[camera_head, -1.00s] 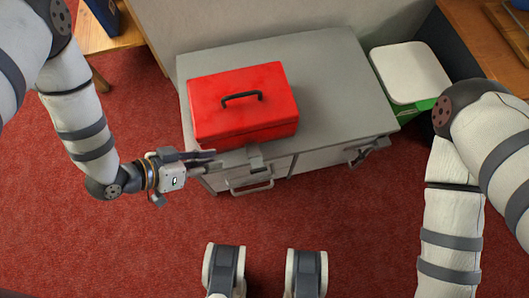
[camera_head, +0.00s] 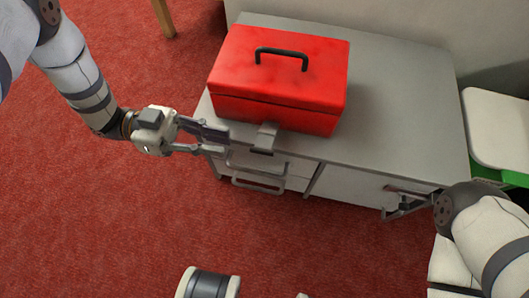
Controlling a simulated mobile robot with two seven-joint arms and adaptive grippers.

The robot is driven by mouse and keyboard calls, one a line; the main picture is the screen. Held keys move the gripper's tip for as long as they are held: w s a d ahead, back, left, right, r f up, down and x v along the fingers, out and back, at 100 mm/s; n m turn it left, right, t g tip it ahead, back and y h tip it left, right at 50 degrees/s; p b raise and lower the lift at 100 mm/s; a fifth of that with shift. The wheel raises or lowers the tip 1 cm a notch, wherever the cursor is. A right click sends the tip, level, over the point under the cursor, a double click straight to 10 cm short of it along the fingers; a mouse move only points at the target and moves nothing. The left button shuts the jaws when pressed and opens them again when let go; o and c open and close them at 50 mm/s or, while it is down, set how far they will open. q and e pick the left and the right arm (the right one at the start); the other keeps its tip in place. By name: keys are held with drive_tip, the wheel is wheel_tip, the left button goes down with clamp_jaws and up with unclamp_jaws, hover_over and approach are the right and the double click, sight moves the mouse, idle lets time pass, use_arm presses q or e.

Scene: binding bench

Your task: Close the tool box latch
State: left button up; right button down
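The red tool box (camera_head: 277,83) with a black handle stands on the grey cabinet with its lid down. Its grey latch (camera_head: 265,138) is at the middle of the front face, near the cabinet's front edge, and appears to stick out from the box. My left gripper (camera_head: 226,142) is just left of the latch, fingers pointing right toward it. Its two fingers are apart with nothing between them, and a small gap separates them from the latch.
A white-lidded green bin (camera_head: 497,130) stands at the right. The cabinet top right of the box is clear.

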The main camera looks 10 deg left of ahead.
sight(264, 150)
use_arm(q)
drive_tip(key=d+b, duration=0.1)
drive_tip(key=d, duration=0.8)
drive_tip(key=shift+w+d, duration=0.1)
drive_tip(key=shift+d, duration=0.2)
drive_tip(key=shift+c, duration=0.5)
clamp_jaws()
